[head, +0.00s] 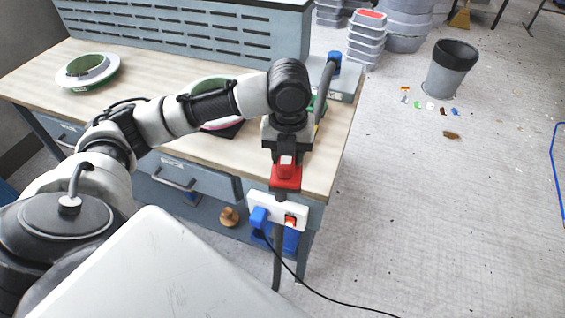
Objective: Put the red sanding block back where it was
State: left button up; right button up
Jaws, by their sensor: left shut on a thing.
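My left gripper (286,160) reaches in from the left over the workbench's front right corner. It is shut on the red sanding block (287,180), which sits below its fingers. The block appears in front of the bench edge, just above a white power strip in the picture. I cannot tell whether it touches anything below. My right gripper is out of view.
On the wooden bench (62,62) a round green-and-white mould (87,70) sits at left; another is partly behind my arm. A grey device (342,82) stands at back right. The power strip (262,204) has a blue plug and a cable. Floor to the right is mostly open, with a grey bin (449,75).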

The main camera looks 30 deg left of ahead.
pick_arm(q)
jog(key=shift+w+a+m, duration=0.15)
jog(key=shift+a+m, duration=0.15)
jog(key=shift+m, duration=0.9)
jog(key=shift+w+a+f+m, duration=0.1)
jog(key=shift+w+a+m, duration=0.05)
jog(key=shift+m, duration=0.15)
jog(key=w+a+f, duration=0.2)
jog(key=w, duration=0.1)
jog(key=w+a+f, duration=0.2)
jog(key=w, duration=0.1)
jog(key=w+a+f+p, duration=0.1)
jog(key=w+a+f, duration=0.1)
jog(key=w, duration=0.1)
jog(key=shift+a+f, duration=0.35)
jog(key=shift+a, duration=0.05)
notch_tip(320, 180, down, 4)
jog(key=shift+r+p, duration=0.1)
jog(key=shift+p, duration=0.5)
jog(key=shift+f, duration=0.2)
jog(key=shift+f, duration=0.15)
jog(key=o, duration=0.8)
jog(key=shift+o, duration=0.2)
